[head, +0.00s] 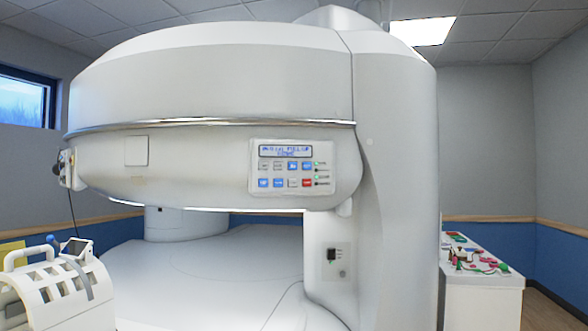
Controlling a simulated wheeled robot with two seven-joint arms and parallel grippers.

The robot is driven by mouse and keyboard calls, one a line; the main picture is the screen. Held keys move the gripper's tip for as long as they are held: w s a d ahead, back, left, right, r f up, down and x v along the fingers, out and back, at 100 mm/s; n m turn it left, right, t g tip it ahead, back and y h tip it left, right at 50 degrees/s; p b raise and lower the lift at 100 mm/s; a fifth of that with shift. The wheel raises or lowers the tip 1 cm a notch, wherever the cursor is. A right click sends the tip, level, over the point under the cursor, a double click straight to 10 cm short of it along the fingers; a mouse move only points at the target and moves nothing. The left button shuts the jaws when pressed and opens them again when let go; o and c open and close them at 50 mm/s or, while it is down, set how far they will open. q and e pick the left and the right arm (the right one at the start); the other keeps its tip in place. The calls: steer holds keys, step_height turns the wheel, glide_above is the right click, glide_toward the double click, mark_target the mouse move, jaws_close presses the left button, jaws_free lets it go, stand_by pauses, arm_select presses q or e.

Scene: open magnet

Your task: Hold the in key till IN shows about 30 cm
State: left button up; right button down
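The control panel (323,172) is a light plate on the front of the big white open magnet (215,80), right of centre in the head view. A small lit display (285,151) with blue text runs along its top; the text is too small to read surely. Below it are several small keys, among them blue keys (278,183) and a red key (307,183). I cannot tell which one is the in key. Small green lights show at the panel's right side. Neither of my grippers is in view, and nothing covers the panel.
A white slatted coil-like device (55,290) with a handle stands at the lower left. A pale flat surface (215,280) extends below the magnet's overhang. A white cabinet (482,302) with colourful small items on top stands at the right. The space before the panel looks clear.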

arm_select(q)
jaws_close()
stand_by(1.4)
